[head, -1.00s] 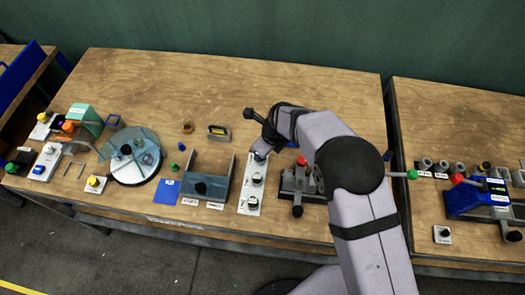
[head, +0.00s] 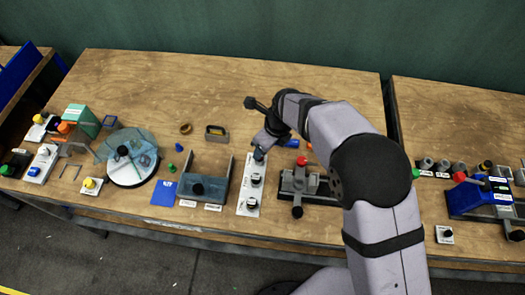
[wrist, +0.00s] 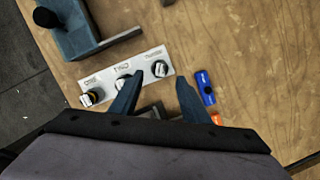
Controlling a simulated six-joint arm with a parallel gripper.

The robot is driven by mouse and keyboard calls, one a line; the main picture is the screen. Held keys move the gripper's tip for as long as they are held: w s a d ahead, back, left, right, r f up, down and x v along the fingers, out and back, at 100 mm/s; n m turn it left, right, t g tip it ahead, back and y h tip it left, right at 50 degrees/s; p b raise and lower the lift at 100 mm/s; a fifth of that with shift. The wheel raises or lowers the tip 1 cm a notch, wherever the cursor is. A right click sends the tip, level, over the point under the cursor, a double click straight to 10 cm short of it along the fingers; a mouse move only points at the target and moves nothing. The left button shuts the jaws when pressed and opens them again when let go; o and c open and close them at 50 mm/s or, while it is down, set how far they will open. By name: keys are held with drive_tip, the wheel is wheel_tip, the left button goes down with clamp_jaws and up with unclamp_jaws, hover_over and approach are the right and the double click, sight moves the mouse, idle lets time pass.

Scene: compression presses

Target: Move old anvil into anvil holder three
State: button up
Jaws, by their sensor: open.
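The anvil holder plate (head: 249,196) is a pale strip with three labelled places; it also shows in the wrist view (wrist: 140,69). A small dark and silver piece (wrist: 160,69) stands at the end labelled three. Similar pieces stand at the place labelled two (wrist: 122,83) and the place labelled one (wrist: 91,98). I cannot tell by look which one is the old anvil. My gripper (wrist: 157,98) is open, with nothing seen between its fingers. In the head view my gripper (head: 264,145) is above the far end of the plate, close to place three.
A grey U-shaped fixture (head: 205,187) stands left of the plate. A small press with a red knob (head: 301,161) stands to the right. A blue piece (wrist: 205,87) lies beyond place three. The table behind is mostly clear.

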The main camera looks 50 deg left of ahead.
drive_tip(key=shift+v, duration=1.2)
drive_tip(key=w+d+r+n+t, duration=0.1)
drive_tip(key=w+d+r+n, duration=0.15)
drive_tip(key=w+d, duration=0.35)
drive_tip(key=w+d+r+n+t, duration=0.1)
drive_tip(key=w+d+r, duration=0.35)
drive_tip(key=w, duration=0.45)
drive_tip(key=w+d+r+n+t+h, duration=0.1)
drive_tip(key=w+d+n, duration=0.1)
drive_tip(key=d, duration=0.8)
drive_tip(key=w+d+r+n, duration=0.1)
drive_tip(key=w+d+n, duration=0.15)
drive_tip(key=d, duration=0.75)
drive_tip(key=s+d+f+n+g+h, duration=0.1)
drive_tip(key=s+d+n, duration=0.2)
drive_tip(key=s+d, duration=0.6)
drive_tip(key=s+d+f+n+g+h, duration=0.15)
drive_tip(key=s+d+n, duration=0.3)
drive_tip(key=d, duration=0.75)
wheel_tip(320, 180, down, 21)
drive_tip(key=s+b, duration=0.1)
drive_tip(key=b, duration=1.9)
drive_tip(key=shift+d+r+y+b, duration=0.2)
drive_tip(key=shift+y+b, duration=0.15)
